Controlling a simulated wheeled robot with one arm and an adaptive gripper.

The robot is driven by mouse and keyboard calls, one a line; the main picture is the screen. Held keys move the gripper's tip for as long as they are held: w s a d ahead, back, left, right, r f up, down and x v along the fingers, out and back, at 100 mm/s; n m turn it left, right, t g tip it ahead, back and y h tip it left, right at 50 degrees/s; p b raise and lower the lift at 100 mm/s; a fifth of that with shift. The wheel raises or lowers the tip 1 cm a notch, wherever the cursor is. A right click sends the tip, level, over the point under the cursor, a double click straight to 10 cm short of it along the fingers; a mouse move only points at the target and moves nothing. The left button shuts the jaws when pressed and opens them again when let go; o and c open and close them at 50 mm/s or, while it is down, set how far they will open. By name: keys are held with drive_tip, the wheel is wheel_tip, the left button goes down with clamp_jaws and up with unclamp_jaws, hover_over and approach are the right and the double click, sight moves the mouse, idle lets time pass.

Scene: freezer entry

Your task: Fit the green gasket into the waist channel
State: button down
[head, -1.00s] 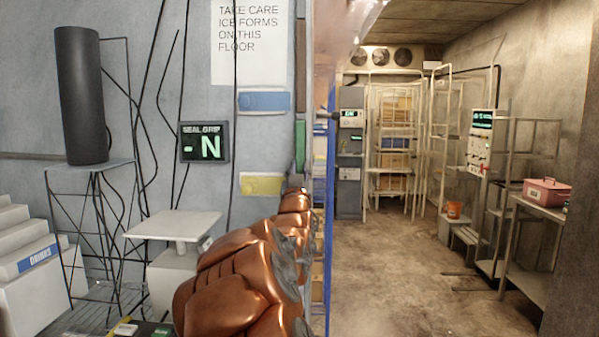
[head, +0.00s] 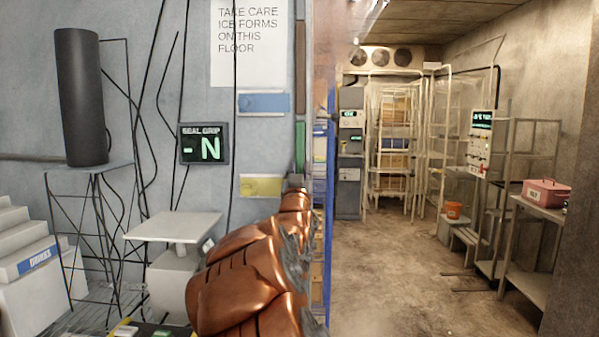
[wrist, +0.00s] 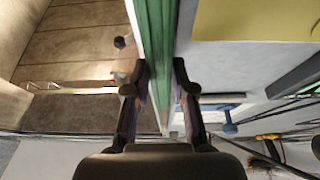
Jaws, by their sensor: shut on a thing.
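The green gasket (head: 301,143) is an upright strip at the edge of the grey wall beside the doorway. In the wrist view the green gasket (wrist: 154,30) runs between my fingers. My gripper (wrist: 160,82) is shut on it, one finger on each side. In the head view my gripper (head: 296,182) is small, at the gasket's lower end, partly hidden by my copper-coloured arm. A brown strip (head: 300,65) runs along the same edge above the gasket. I cannot tell whether the gasket is seated in the waist channel.
A blue plate (head: 264,102) and a yellow plate (head: 261,186) are on the wall near the edge. A SEAL GRIP display (head: 203,143) shows "- N". A small white table (head: 174,226) stands left of my arm. The freezer floor (head: 400,275) is largely clear.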

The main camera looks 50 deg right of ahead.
drive_tip(key=shift+w+d, duration=0.4)
drive_tip(key=shift+d, duration=0.1)
drive_tip(key=c, duration=0.9)
unclamp_jaws()
drive_tip(key=shift+o, duration=0.4)
drive_tip(key=o, duration=0.5)
drive_tip(key=shift+o, duration=0.2)
drive_tip(key=shift+s+a, duration=0.1)
drive_tip(key=shift+a, duration=0.1)
drive_tip(key=s+a+b, duration=0.3)
drive_tip(key=s+a, duration=0.1)
drive_tip(key=a, duration=0.1)
idle(0.6)
idle(0.4)
